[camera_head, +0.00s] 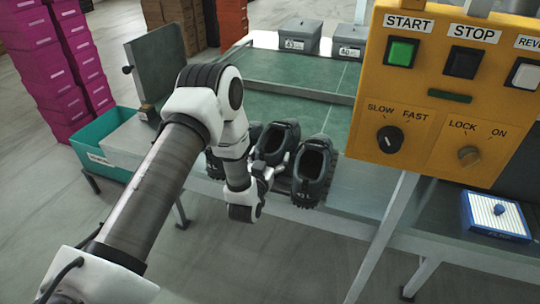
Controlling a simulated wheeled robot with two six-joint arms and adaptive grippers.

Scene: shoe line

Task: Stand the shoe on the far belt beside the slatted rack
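Dark grey shoes stand close together at the near edge of the green belt: one in the middle (275,143), one at the right (313,166), and one at the left (214,164) mostly hidden behind my arm. My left gripper (268,178) is small in view, low beside the middle and right shoes; its fingers are partly hidden, and I cannot tell whether it touches or holds a shoe. The far belt (300,72) is a green strip beyond a pale rail. I cannot make out a slatted rack clearly. My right gripper is out of view.
A yellow control panel (452,115) blocks the right side. Two grey bins (300,38) (350,42) stand at the back. A teal tray (90,150) and pink boxes (45,70) are left. A blue-framed white ribbed pad (495,222) lies lower right. The far belt's middle is clear.

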